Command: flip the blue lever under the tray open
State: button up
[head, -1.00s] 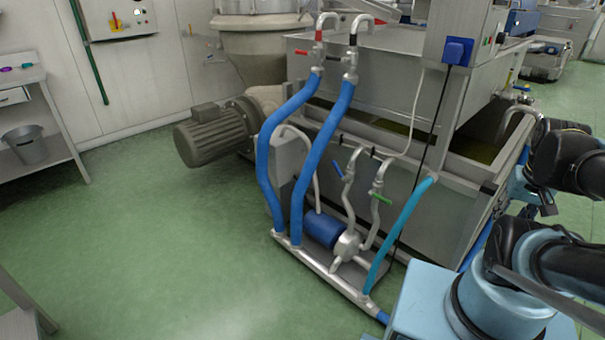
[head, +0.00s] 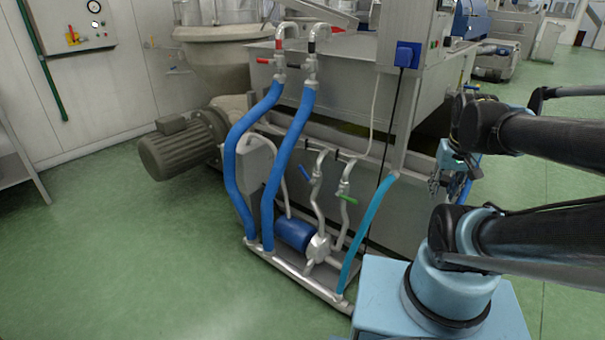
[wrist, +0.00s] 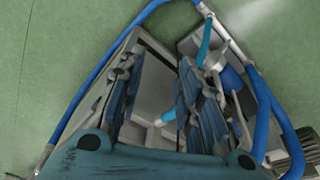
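In the head view a small blue lever (head: 305,170) sits on a thin bent pipe above the pump, in front of the steel tank. A second blue handle (head: 472,70) shows small at the tank's right end. I cannot tell which one the task means. My gripper (head: 443,182) hangs by the tank's right front corner, partly hidden by my arm. In the wrist view my gripper (wrist: 165,105) is open, its two fingers spread. A short blue piece (wrist: 167,117) with a pale pipe shows between them, apparently beyond the fingers; its kind is unclear.
Two thick blue hoses (head: 285,150) and a teal hose (head: 367,230) rise from the pump frame (head: 300,283). A green lever (head: 348,197) is beside the blue one. A motor (head: 180,148) stands left. The green floor at left is clear.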

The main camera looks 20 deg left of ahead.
jog(key=w+a+r+n, duration=0.35)
jog(key=w+a, duration=0.45)
jog(key=w, duration=0.5)
jog(key=n+t+y, duration=0.2)
jog(key=n, duration=0.5)
send_over(302, 169)
jog(key=s+d, duration=0.3)
jog(key=s, duration=0.3)
notch_tip(302, 169, down, 14)
jog(key=x, duration=1.6)
jog(key=shift+w+a+f, duration=0.15)
jog(key=shift+w+f, duration=0.1)
jog(key=shift+f, duration=0.05)
grip_shut()
